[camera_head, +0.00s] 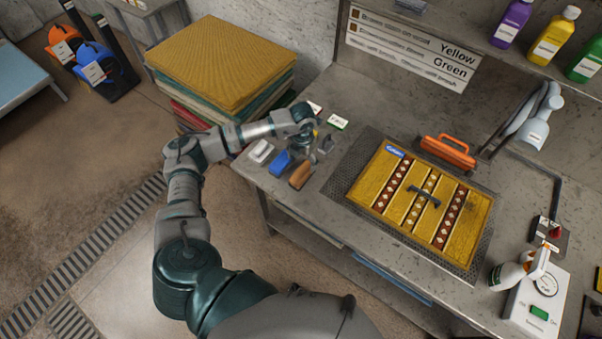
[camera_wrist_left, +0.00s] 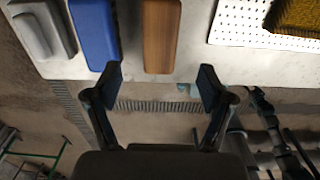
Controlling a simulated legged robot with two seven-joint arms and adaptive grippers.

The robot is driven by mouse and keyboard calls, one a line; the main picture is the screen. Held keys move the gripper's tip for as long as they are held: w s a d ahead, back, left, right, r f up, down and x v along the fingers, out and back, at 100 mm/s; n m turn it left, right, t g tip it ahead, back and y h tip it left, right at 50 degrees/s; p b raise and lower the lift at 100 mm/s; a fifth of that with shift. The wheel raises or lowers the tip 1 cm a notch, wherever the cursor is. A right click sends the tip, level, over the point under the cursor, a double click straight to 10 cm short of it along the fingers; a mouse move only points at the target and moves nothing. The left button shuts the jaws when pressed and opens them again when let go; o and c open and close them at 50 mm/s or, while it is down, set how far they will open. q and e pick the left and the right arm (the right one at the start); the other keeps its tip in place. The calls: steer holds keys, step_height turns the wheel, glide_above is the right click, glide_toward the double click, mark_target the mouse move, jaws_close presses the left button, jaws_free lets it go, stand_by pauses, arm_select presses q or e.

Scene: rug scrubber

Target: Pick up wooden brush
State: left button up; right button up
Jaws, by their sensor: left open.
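The wooden brush (camera_head: 300,175) is a brown block lying on the grey workbench (camera_head: 322,188), near its front left edge. In the left wrist view the wooden brush (camera_wrist_left: 162,36) shows at the top middle, lined up with the gap between my fingers. My left gripper (camera_head: 303,146) hangs over the bench close to the brushes. In the wrist view its two fingers (camera_wrist_left: 161,76) are spread apart, with nothing between the tips. The bristle side of the brush is hidden. My right gripper is in neither view.
A blue brush (camera_head: 280,162) lies left of the wooden one, and a light grey brush (camera_head: 260,151) lies farther left. A yellow patterned rug (camera_head: 396,205) lies on a perforated tray (camera_head: 340,187) to the right. Stacked rugs (camera_head: 222,65) stand behind my arm.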

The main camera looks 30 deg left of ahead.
mark_target(302, 171)
arm_select(q)
steer(key=f, duration=0.4)
steer(key=shift+d+f, duration=0.1)
steer(key=shift+d, duration=0.25)
steer(key=shift+f+p, duration=0.4)
steer(key=shift+f, duration=0.2)
steer(key=f, duration=0.2)
steer(key=a+f+p, duration=0.1)
steer(key=shift+w+f, duration=0.15)
steer(key=shift+f, duration=0.7)
steer(key=shift+d, duration=0.1)
steer(key=shift+c, duration=0.5)
steer(key=shift+d+r, duration=0.1)
steer(key=c, duration=1.2)
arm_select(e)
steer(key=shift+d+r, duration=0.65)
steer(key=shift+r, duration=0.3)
